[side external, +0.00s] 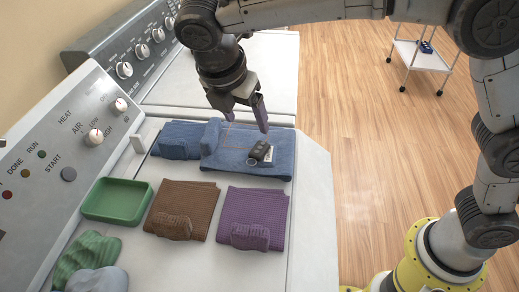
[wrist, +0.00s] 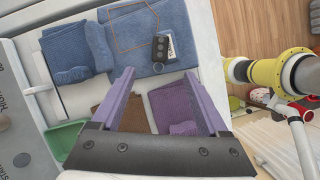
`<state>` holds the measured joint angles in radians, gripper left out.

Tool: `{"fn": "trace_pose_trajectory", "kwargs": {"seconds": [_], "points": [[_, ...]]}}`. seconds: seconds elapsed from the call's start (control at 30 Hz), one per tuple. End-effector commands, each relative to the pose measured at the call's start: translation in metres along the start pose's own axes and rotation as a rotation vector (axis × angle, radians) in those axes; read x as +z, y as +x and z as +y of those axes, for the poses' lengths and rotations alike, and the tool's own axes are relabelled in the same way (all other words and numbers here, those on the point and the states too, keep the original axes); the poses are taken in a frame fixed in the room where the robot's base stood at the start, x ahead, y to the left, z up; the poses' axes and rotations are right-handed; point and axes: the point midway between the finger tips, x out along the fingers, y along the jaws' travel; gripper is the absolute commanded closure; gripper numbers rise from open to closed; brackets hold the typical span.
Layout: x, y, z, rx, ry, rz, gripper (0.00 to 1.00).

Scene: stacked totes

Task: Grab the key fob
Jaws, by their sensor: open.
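The key fob (side external: 260,150) is a dark fob with a ring and a light tag. It lies on the folded blue jeans (side external: 225,166) on top of the white machine. In the wrist view the fob (wrist: 160,48) lies ahead of the fingertips, with its tag at its right. My gripper (side external: 246,118) is open, with purple fingers, above the jeans and apart from the fob. In the wrist view my gripper (wrist: 158,75) has nothing between its fingers but the view of the cloths below.
A brown cloth (side external: 188,203), a purple cloth (side external: 262,203), a smaller blue folded cloth (side external: 180,140) and a green tray (side external: 117,200) lie nearby. Green and grey socks are at lower left. The control panel (side external: 60,150) rises at left. A white cart (side external: 415,55) stands on the floor.

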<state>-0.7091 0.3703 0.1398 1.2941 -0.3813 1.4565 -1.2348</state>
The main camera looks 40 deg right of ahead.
Motion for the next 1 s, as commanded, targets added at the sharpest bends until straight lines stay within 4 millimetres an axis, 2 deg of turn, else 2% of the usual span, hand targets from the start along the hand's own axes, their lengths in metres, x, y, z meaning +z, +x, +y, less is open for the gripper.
{"fn": "trace_pose_trajectory", "kwargs": {"seconds": [0.1, 0.3, 0.57, 0.8, 1.0], "points": [[0.001, 0.024, -0.002, -0.006, 0.002, -0.001, 0.22], [0.001, 0.058, -0.001, -0.005, 0.003, 0.000, 0.22], [0.001, 0.076, -0.001, -0.003, 0.003, 0.000, 0.22], [0.001, 0.110, -0.001, -0.005, 0.005, 0.001, 0.22], [0.001, 0.123, -0.001, -0.002, 0.003, 0.000, 0.22]]}}
